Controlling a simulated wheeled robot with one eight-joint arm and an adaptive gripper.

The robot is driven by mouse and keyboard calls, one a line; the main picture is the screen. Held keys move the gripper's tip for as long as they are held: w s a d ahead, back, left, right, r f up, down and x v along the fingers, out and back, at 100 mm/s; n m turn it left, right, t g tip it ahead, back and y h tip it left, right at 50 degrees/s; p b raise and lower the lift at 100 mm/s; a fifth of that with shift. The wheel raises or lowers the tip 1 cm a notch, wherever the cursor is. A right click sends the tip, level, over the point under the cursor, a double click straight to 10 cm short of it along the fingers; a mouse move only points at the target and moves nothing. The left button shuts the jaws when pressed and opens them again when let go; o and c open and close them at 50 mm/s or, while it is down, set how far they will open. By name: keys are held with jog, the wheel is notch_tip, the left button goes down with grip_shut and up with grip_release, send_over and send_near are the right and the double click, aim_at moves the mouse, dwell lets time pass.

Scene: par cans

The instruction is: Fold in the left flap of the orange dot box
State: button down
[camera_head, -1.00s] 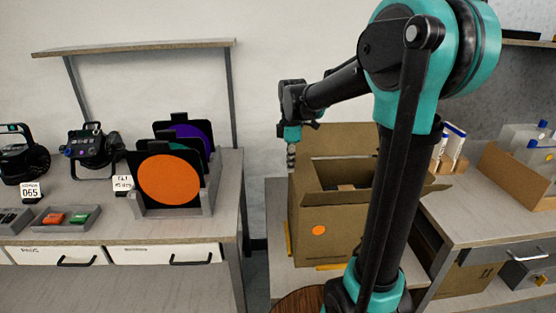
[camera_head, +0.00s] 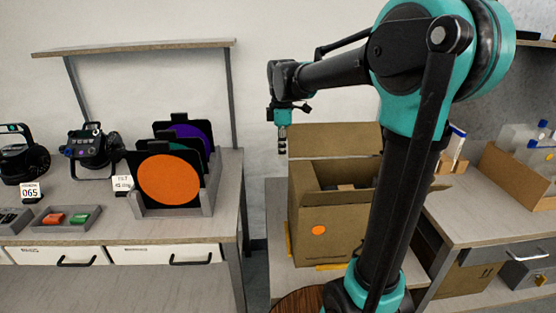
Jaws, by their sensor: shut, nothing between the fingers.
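The orange dot box (camera_head: 335,215) is an open brown carton with an orange dot on its front, on a low surface right of the left bench. Its back flap (camera_head: 340,138) stands up. A right flap sticks out, partly behind my arm. The left flap is hard to make out at the left rim; I cannot tell its angle. My gripper (camera_head: 282,150) points down, shut and empty, beside the upper left of the box and near the back flap's left edge. It appears apart from the cardboard. Dark contents show inside the box.
The left bench holds a rack (camera_head: 175,210) with colored discs, lamps and a small tray (camera_head: 65,218). The right bench carries an open carton (camera_head: 525,175) of bottles. My arm hides part of the box's right side.

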notch_tip(320, 180, up, 6)
jog(key=shift+r, duration=0.25)
dwell(0.5)
